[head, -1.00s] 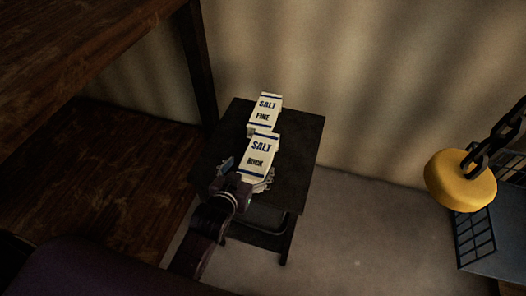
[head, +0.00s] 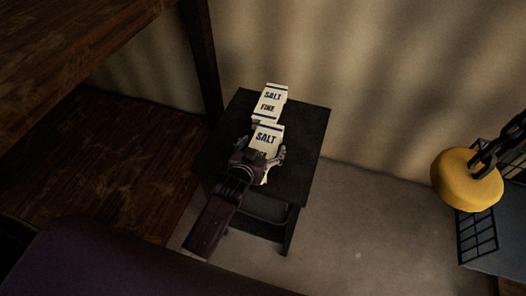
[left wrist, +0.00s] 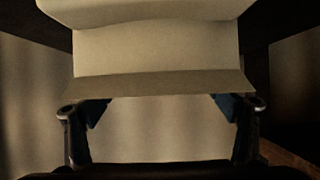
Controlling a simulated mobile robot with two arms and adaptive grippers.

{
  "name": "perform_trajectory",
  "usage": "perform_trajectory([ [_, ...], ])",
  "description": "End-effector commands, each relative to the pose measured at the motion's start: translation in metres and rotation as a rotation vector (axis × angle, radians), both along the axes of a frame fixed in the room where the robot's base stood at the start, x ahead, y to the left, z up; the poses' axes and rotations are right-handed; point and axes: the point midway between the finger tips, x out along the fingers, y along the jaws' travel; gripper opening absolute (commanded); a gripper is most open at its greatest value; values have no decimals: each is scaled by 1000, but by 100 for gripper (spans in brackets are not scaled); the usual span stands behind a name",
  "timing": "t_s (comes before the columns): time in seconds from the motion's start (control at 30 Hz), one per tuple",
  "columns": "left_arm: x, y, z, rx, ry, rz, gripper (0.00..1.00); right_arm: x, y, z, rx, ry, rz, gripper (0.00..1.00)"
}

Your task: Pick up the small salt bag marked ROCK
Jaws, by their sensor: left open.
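The white salt bag with the blue word SALT (head: 265,139) stands on a small dark table (head: 304,133); my left gripper hides its lower label, which read ROCK a second ago. The SALT FINE bag (head: 270,103) stands just behind it. My left gripper (head: 262,160) is at the near face of the ROCK bag, open, with its fingers on either side of the bag's lower part. In the left wrist view, the pale bag (left wrist: 155,50) fills the top, and the open fingers (left wrist: 162,118) show below its bottom edge. Contact cannot be told. My right gripper is not in view.
A dark wooden shelf (head: 75,45) stands at the left, with its post near the table. The floor between is clear.

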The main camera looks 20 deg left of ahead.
Motion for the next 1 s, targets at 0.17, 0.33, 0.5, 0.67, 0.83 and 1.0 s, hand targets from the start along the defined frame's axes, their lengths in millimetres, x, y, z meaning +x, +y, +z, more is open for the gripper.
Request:
perform_trajectory([
  [0.17,0,0,0,0,0,0,82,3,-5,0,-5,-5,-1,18],
  [0.33,0,0,0,-1,0,0,64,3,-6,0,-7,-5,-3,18],
  [0.5,0,0,0,0,0,0,46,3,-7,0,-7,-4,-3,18],
  [0.67,0,0,0,0,0,0,28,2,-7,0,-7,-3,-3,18],
  [0.83,0,0,0,0,0,0,9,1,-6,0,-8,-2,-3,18],
  [1.0,2,-1,5,-2,-12,0,3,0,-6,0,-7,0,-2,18],
])
